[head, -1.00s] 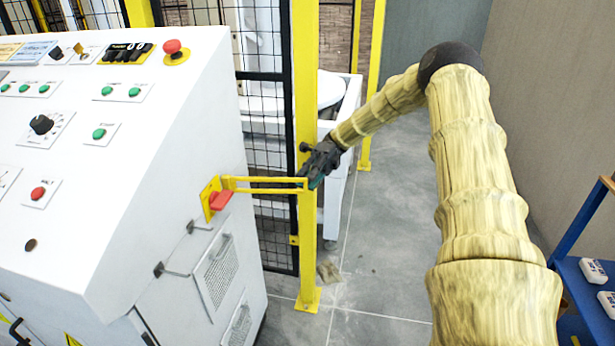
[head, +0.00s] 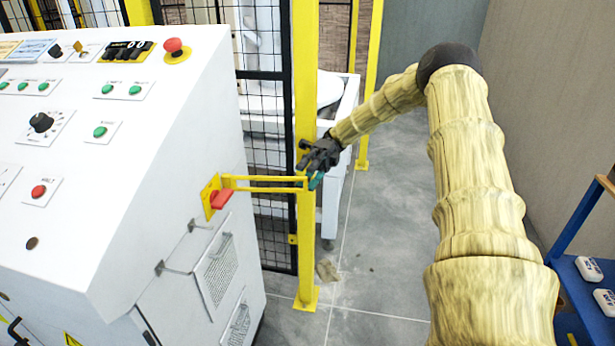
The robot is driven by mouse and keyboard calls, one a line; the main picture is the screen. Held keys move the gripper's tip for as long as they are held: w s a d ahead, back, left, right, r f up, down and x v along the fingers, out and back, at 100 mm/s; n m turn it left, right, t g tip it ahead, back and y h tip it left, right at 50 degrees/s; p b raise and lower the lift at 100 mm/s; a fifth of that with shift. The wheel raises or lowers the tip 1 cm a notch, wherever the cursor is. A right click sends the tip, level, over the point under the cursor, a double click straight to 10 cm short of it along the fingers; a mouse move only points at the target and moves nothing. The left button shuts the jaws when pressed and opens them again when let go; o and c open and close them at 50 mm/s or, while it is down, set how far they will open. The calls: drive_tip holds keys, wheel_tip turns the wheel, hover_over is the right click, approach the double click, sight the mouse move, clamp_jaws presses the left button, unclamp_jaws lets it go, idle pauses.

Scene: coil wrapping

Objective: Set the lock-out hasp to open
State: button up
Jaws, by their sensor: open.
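The lock-out hasp is a yellow bar frame (head: 262,184) that sticks out to the right from a yellow plate on the side of the white control cabinet. The hasp's far end reaches in front of the yellow fence post. My gripper (head: 307,168) is dark with a teal fingertip, and it is open at the hasp's far end. I cannot tell whether its fingers touch the bar. Nothing shows between the fingers.
The white control cabinet (head: 150,190) with buttons and knobs fills the left. A yellow fence post (head: 306,240) and black mesh stand behind the hasp. A blue shelf (head: 578,290) with white items is at the lower right.

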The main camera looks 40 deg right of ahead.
drive_tip(key=o, duration=0.8)
drive_tip(key=r, duration=0.7)
drive_tip(key=shift+w+d, duration=0.1)
drive_tip(key=shift+w, duration=0.1)
drive_tip(key=shift+s+r, duration=0.2)
drive_tip(key=shift+r, duration=0.4)
drive_tip(key=shift+s+r, duration=0.15)
drive_tip(key=shift+r, duration=0.4)
drive_tip(key=c, duration=0.8)
drive_tip(key=shift+w+r, duration=0.15)
drive_tip(key=shift+a, duration=0.3)
